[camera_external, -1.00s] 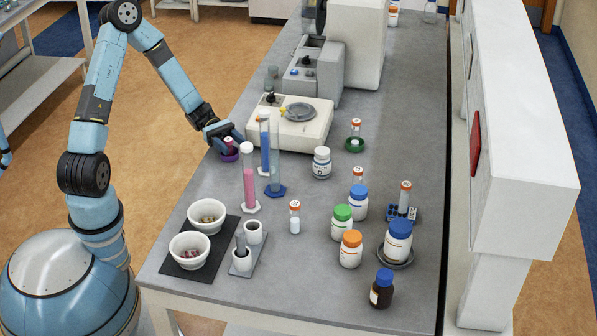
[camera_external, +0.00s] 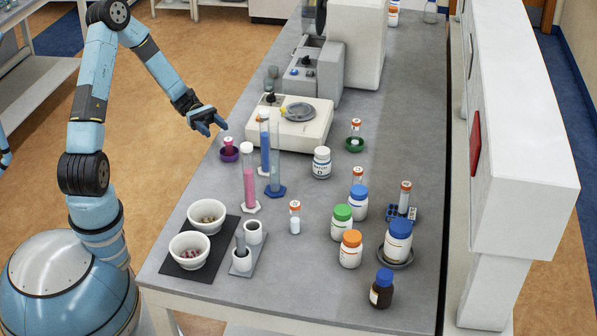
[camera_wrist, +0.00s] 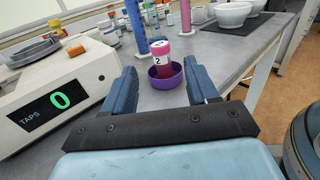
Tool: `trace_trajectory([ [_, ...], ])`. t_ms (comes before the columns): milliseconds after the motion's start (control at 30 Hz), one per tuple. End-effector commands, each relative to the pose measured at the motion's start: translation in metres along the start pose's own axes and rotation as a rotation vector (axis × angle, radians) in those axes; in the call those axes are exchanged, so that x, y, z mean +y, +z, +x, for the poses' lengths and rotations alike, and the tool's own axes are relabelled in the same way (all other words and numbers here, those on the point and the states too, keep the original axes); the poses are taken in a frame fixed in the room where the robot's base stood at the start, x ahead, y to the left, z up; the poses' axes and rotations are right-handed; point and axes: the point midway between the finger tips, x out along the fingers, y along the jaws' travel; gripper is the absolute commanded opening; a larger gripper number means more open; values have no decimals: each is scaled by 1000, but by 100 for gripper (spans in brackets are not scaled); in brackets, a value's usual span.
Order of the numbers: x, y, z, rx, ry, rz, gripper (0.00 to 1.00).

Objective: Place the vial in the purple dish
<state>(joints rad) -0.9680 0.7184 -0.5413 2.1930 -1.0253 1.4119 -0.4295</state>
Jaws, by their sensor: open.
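A small vial (camera_external: 228,144) with a pink-red body, a pink cap and a white label marked 2 stands in the purple dish (camera_external: 229,156) at the left edge of the bench. In the wrist view the vial (camera_wrist: 161,60) rises upright from the purple dish (camera_wrist: 174,82), between and beyond my fingers. My gripper (camera_external: 213,127) is open and empty, above and behind the dish and apart from the vial. Its two blue fingers also show in the wrist view (camera_wrist: 160,92).
A tap machine (camera_external: 290,130) stands just right of the dish. Tall cylinders with pink (camera_external: 250,180) and blue (camera_external: 264,148) contents stand nearby. Another vial stands in a green dish (camera_external: 355,145). White bowls (camera_external: 206,216) sit on a dark mat. Open floor lies left of the bench.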

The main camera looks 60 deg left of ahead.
Motion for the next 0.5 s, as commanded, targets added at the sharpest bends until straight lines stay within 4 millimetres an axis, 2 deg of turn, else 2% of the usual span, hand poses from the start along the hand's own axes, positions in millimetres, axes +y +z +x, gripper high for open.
trace_trajectory([
  [167, -3, 3, -1, 31, -20, 15, 58],
  [500, -42, 24, 33, 347, -233, 195, 58],
])
